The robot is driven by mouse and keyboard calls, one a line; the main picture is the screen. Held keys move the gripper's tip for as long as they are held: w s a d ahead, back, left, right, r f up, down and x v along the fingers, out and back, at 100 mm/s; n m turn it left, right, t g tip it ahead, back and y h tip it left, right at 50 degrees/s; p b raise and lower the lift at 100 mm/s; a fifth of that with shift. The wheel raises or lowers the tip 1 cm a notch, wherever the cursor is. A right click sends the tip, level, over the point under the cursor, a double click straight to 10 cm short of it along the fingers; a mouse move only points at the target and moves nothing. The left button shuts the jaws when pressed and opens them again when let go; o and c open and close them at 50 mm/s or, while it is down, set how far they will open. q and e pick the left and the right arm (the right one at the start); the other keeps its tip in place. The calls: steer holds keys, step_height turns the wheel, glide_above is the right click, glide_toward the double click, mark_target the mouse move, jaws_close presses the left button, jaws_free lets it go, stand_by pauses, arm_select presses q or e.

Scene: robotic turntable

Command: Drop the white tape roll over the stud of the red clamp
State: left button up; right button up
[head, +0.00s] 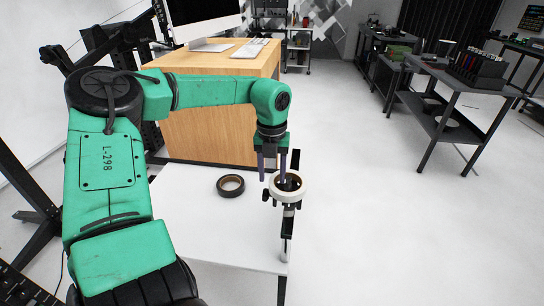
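The white tape roll (299,192) is at the right edge of the white table, lying roughly flat around the top of a clamp (288,222). The clamp shows mostly dark and pale parts; no clear red is visible. Something dark with a small orange patch shows inside the roll's hole; I cannot make out the stud. My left gripper (272,174) points down at the roll's left side. Its two fingers are apart, one left of the roll and one over or in its hole, with a gap beside the roll's wall. My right gripper is not in view.
A wooden desk (208,125) stands close behind. Dark workbenches (455,82) are at the right, with open floor between.

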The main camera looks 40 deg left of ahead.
arm_select(q)
steer(key=shift+r, duration=0.4)
step_height(320, 180, up, 14)
steer(key=b, duration=0.1)
steer(key=shift+f, duration=0.2)
